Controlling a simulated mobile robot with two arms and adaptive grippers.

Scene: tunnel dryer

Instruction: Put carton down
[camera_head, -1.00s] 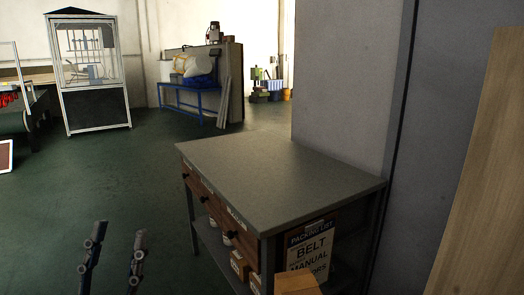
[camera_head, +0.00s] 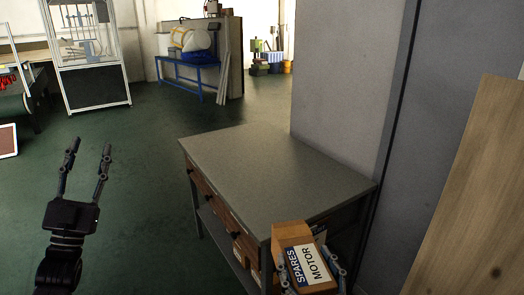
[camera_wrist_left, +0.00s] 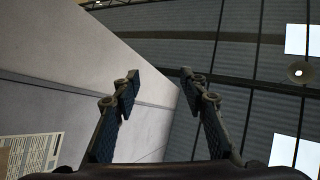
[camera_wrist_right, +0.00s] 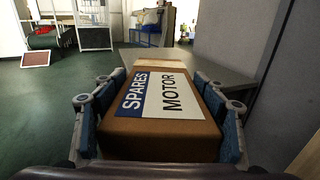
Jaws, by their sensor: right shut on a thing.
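The carton (camera_head: 290,236) is a brown box with a white and blue label reading SPARES MOTOR. My right gripper (camera_head: 312,270) is shut on it, at the near right corner of the workbench. The right wrist view shows the carton (camera_wrist_right: 165,110) between both fingers, with the grey bench top (camera_wrist_right: 220,84) beyond it. In the head view the bench top (camera_head: 270,170) is bare. I cannot tell whether the carton touches the bench. My left gripper (camera_head: 88,165) is open and empty, over the floor left of the bench. Its fingers (camera_wrist_left: 155,95) are apart in the left wrist view.
The bench has drawers (camera_head: 205,193) and a lower shelf with small boxes, partly hidden by the carton. A grey wall (camera_head: 340,90) stands behind it, with a wooden panel (camera_head: 465,190) at the right. A blue stand (camera_head: 190,75) is farther back. Green floor lies open at left.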

